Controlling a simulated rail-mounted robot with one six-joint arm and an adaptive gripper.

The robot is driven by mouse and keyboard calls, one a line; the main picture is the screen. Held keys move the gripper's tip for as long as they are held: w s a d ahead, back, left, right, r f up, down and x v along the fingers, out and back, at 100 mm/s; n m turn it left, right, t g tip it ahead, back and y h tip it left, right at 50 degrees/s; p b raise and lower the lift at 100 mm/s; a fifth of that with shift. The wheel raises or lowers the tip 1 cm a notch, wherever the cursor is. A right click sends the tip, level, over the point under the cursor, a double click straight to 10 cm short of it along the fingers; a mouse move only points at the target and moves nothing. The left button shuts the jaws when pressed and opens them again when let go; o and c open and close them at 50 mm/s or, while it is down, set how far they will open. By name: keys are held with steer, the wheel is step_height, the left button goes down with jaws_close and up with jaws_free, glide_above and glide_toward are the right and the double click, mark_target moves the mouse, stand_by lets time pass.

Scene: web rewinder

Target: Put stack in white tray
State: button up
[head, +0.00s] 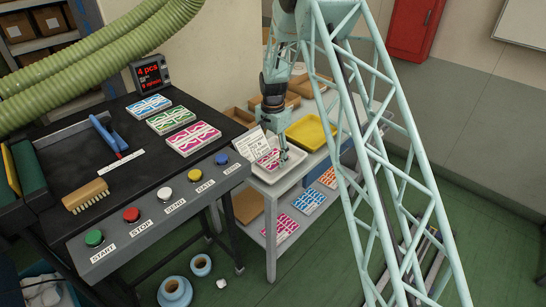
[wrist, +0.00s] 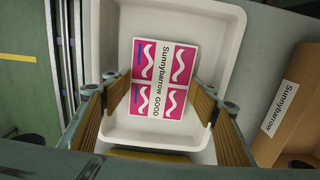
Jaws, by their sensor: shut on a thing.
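A pink-and-white label stack (wrist: 163,75) marked "Sunnybarrow GOOD" lies between the two fingers of my gripper (wrist: 158,95) in the wrist view. My gripper is shut on it, one finger on each side. The stack is inside the outline of the white tray (wrist: 222,30), slightly turned. I cannot tell whether it touches the tray floor. In the head view my gripper (head: 284,155) points down over the white tray (head: 290,167) on the side table. The pink stack (head: 267,160) shows there beside my fingers, partly hidden by them.
A yellow tray (head: 313,132) stands just behind the white tray, and cardboard boxes (head: 268,101) lie further back. A white sign card (head: 250,143) stands at the tray's left. The black bench holds blue, green and pink stacks (head: 194,138). More stacks lie on the lower shelf.

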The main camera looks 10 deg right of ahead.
mark_target(273, 159)
steer(key=shift+f, duration=0.1)
steer(key=o, duration=0.9)
step_height(273, 159, up, 12)
steer(key=shift+r, duration=0.1)
stand_by(0.7)
steer(key=shift+r, duration=0.15)
stand_by(0.6)
